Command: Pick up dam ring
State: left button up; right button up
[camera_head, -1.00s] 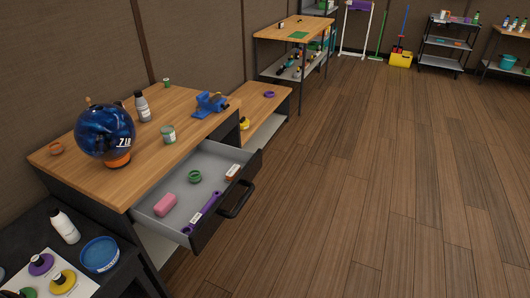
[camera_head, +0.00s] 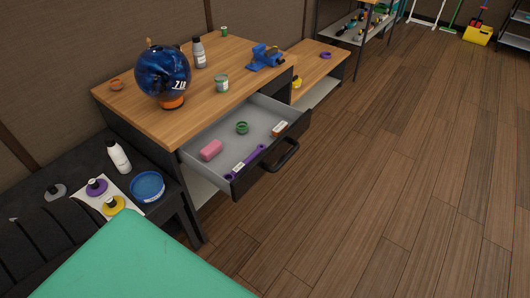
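Several ring-like pieces show, and I cannot tell which is the dam ring. A small orange ring (camera_head: 117,85) lies on the left end of the wooden bench top. A green ring (camera_head: 242,128) lies in the open grey drawer (camera_head: 203,137). A purple ring (camera_head: 326,55) lies on the lower wooden shelf behind. A blue bowling ball (camera_head: 163,72) sits on an orange cup-like stand (camera_head: 172,101) on the bench. Neither of my grippers is in view.
The drawer also holds a pink block (camera_head: 211,150), a purple wrench-like tool (camera_head: 247,162) and a small box (camera_head: 279,129). A black side table has a blue tub (camera_head: 147,186) and white bottle (camera_head: 118,157). A teal surface (camera_head: 140,262) fills the lower left. Floor is clear at right.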

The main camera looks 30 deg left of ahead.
aim_at(242, 127)
jog(key=u, duration=1.7)
jog(key=l+u, duration=0.15)
jog(key=u, duration=0.3)
jog(key=l+u, duration=0.35)
jog(key=l, duration=0.75)
jog(key=l+u, duration=0.3)
jog(key=l, duration=0.75)
